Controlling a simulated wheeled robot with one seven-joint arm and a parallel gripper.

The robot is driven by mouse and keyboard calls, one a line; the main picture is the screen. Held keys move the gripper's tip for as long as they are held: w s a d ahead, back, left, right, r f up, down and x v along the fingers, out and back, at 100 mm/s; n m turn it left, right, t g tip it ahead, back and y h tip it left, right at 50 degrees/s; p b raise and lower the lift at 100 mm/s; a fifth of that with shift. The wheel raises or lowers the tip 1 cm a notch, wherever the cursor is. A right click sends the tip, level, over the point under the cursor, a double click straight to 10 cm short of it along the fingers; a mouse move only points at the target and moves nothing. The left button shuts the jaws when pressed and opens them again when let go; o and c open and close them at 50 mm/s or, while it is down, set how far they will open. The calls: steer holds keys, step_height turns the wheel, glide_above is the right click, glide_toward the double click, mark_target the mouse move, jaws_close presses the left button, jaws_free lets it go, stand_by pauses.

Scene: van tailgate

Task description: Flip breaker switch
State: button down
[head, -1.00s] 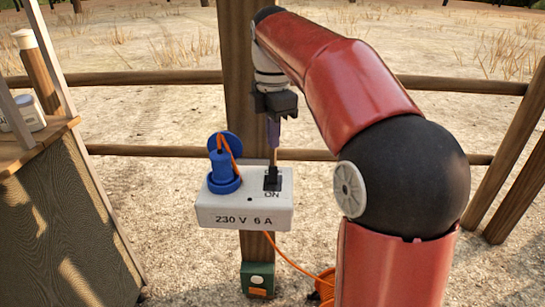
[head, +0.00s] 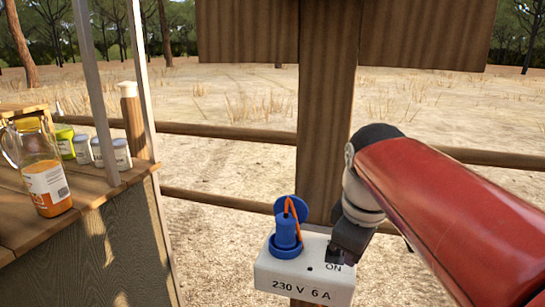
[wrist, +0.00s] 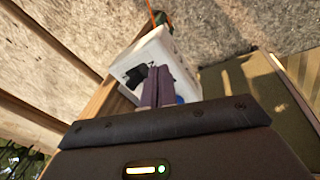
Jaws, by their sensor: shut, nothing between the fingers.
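A white power box labelled "230 V 6 A" (head: 290,278) sits on a wooden post in the head view, with its ON label showing. It also appears in the wrist view (wrist: 152,48). The black breaker switch (wrist: 133,76) is next to my fingertips in the wrist view; its lever position cannot be told. My gripper (head: 350,238) is low over the right part of the box, partly hiding the switch in the head view. Its two purple fingers (wrist: 158,75) are together and empty. Whether they touch the switch cannot be told.
A blue plug (head: 286,232) with an orange cable stands on the left of the box, close to my gripper. A wooden counter (head: 25,240) with a juice jug (head: 45,180) and several jars is at the left. Fence rails (head: 225,135) run behind the post (head: 325,120).

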steer(key=s+f+m+t, duration=0.2)
steer(key=s+f+m, duration=0.8)
steer(key=shift+s+d+t, duration=0.3)
steer(key=shift+s+d, duration=0.05)
steer(key=shift+f, duration=0.1)
